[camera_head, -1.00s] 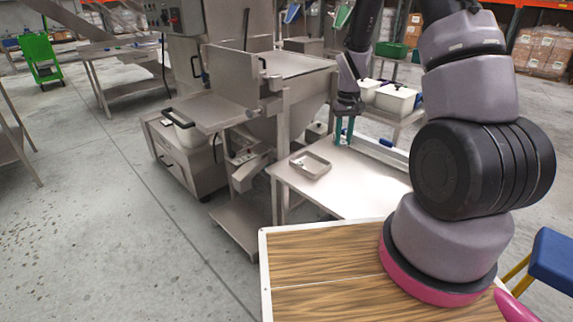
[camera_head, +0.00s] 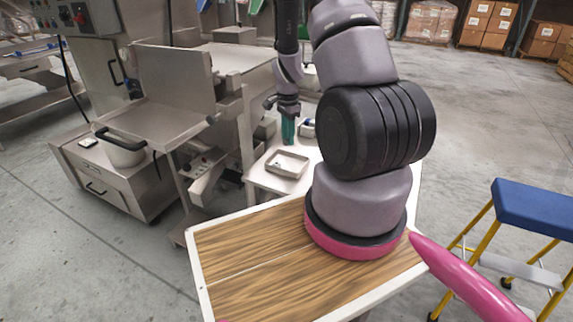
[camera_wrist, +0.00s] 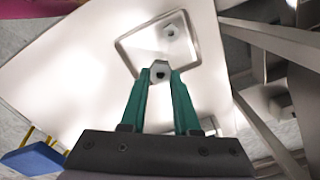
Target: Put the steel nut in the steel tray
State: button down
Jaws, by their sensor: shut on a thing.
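The steel nut (camera_wrist: 160,72) is a small hexagonal piece with a dark hole, held between the green fingertips of my gripper (camera_wrist: 160,76). In the head view my gripper (camera_head: 288,133) points down just behind the tray, and the nut cannot be made out there. The steel tray (camera_head: 284,176) is a shallow rectangle on the white table. In the wrist view its rim (camera_wrist: 193,38) shows just beyond the fingertips, and the nut overlaps the tray's near edge. A small dark-centred shape (camera_wrist: 170,30) shows inside the tray; I cannot tell whether it is an object or a reflection.
A wooden-topped surface (camera_head: 250,250) is in front, and a blue step stool (camera_head: 540,207) stands at the right.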

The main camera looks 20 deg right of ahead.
aim_at(288, 165)
notch_tip(288, 165, down, 9)
jog(key=shift+f, duration=0.15)
dwell(0.4)
jog(key=shift+f, duration=0.1)
jog(key=c, duration=0.6)
grip_release()
jog(key=shift+c, duration=0.2)
